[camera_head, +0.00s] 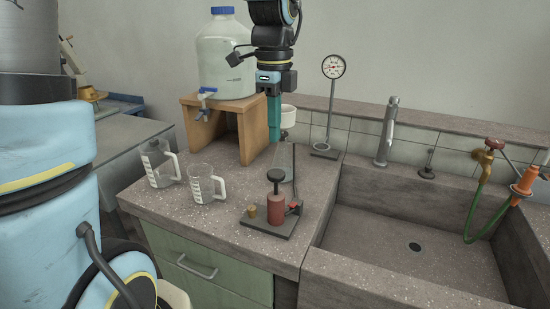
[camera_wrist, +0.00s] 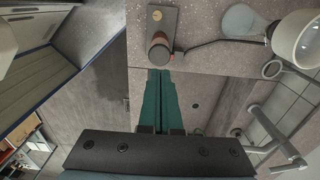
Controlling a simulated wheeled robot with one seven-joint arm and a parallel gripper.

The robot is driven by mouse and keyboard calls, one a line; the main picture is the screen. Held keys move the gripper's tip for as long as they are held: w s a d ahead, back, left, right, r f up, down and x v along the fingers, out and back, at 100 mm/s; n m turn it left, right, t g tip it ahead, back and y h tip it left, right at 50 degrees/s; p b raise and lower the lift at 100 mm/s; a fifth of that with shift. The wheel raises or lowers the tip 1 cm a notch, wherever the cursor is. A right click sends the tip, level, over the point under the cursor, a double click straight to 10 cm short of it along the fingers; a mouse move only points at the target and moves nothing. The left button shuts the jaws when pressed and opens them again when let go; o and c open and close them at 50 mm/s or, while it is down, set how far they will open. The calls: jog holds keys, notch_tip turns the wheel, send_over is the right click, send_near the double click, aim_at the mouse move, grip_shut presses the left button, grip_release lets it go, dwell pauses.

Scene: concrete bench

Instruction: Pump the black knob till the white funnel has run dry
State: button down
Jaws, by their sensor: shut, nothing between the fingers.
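The black knob (camera_head: 275,175) tops a short stem on the dark red pump body (camera_head: 277,205), which stands on a dark base plate near the bench's front. The pump also shows in the wrist view, with the knob (camera_wrist: 159,52) just beyond my fingertips. The white funnel (camera_head: 288,118) sits above a clear flask (camera_head: 285,165) behind the pump; its inside is too small to read. In the wrist view the funnel (camera_wrist: 302,42) is at the upper right. My gripper (camera_head: 274,138) has teal fingers pressed together, empty, pointing down above and behind the knob, apart from it.
Two clear beakers (camera_head: 158,163) (camera_head: 206,184) stand left of the pump. A large jug (camera_head: 225,55) with a tap rests on a wooden stand (camera_head: 253,130). A round gauge (camera_head: 333,67) stands behind. The sink (camera_head: 410,245) is open at the right.

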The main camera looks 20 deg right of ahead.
aim_at(275, 173)
notch_tip(275, 173, down, 8)
jog(key=shift+s+r+p, duration=0.1)
jog(key=shift+r+p, duration=0.05)
jog(key=shift+p, duration=0.35)
notch_tip(275, 173, down, 4)
jog(key=shift+f+b, duration=0.15)
jog(key=shift+b, duration=0.9)
